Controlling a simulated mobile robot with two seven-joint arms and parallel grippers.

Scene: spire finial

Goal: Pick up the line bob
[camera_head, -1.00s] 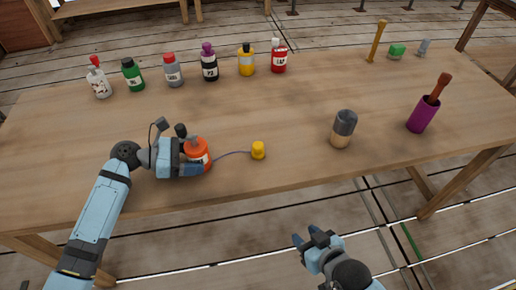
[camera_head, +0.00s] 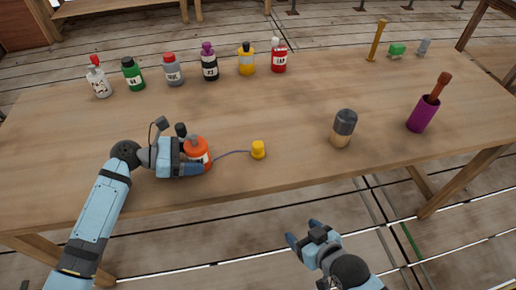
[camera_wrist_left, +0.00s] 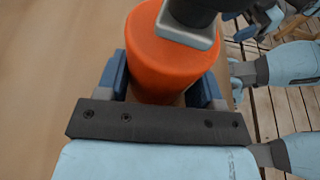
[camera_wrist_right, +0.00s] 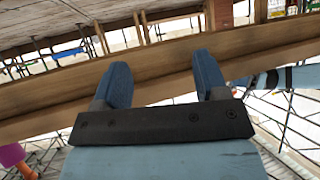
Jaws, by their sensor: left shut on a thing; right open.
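The line bob (camera_head: 258,150) is a small yellow piece on the table near its front edge. A thin purple line (camera_head: 232,153) runs from it left to an orange bottle (camera_head: 201,148) with a grey top. My left gripper (camera_head: 196,157) is shut on the orange bottle. In the left wrist view the orange bottle (camera_wrist_left: 165,65) sits between the two blue fingers. My right gripper (camera_head: 303,235) is open and empty in front of the table edge, below and right of the bob. In the right wrist view its open fingers (camera_wrist_right: 162,72) face the table edge.
Several bottles stand along the back, among them a red one (camera_head: 279,58). A grey-topped jar (camera_head: 343,130) stands right of the bob. A purple holder (camera_head: 422,114) with a brown handle is further right. The table (camera_head: 290,110) is clear between bob and jar.

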